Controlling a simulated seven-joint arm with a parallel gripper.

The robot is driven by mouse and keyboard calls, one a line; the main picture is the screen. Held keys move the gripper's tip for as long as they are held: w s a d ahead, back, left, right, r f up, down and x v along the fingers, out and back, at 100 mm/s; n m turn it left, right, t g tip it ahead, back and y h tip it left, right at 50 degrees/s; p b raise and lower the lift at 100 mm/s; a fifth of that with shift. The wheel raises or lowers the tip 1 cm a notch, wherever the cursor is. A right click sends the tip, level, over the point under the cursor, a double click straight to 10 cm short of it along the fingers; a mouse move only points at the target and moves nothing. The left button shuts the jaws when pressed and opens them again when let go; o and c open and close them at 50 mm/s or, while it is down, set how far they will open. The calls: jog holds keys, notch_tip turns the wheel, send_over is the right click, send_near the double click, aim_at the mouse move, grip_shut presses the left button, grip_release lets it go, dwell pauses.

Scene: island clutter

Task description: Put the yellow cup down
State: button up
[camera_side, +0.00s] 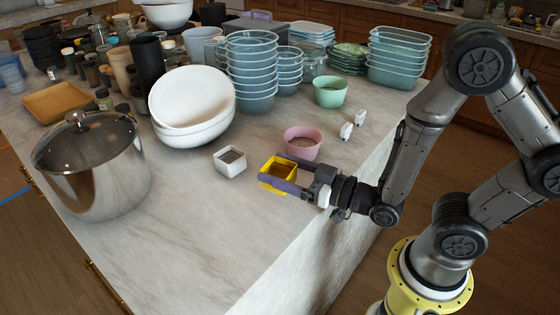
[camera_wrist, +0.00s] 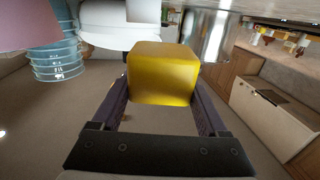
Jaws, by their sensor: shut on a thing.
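The yellow cup (camera_side: 278,175) is small and square, with brown contents showing inside it in the side view. My gripper (camera_side: 278,178) reaches in from the right over the counter's front edge, its two purple fingers on either side of the cup and shut on it. In the wrist view the yellow cup (camera_wrist: 164,74) is between the ends of my gripper's fingers (camera_wrist: 162,95). The cup looks upright. I cannot tell whether its base touches the counter.
The marble counter (camera_side: 215,240) is clear to the front left. A white square cup (camera_side: 230,160) and a pink bowl (camera_side: 302,142) stand close by. White bowls (camera_side: 192,105), a lidded steel pot (camera_side: 92,168), stacked blue bowls (camera_side: 251,70) and a green bowl (camera_side: 330,91) stand farther off.

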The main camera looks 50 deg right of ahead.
aim_at(292, 175)
jog(key=shift+f, duration=2.05)
jog(key=shift+f, duration=0.8)
dwell(0.6)
jog(key=o, duration=1.3)
jog(key=s, duration=0.2)
jog(key=shift+s+d, duration=0.25)
jog(key=shift+s, duration=0.1)
notch_tip(292, 175, up, 6)
jog(key=shift+s+f, duration=0.15)
jog(key=shift+f, duration=0.05)
jog(key=shift+r, duration=0.75)
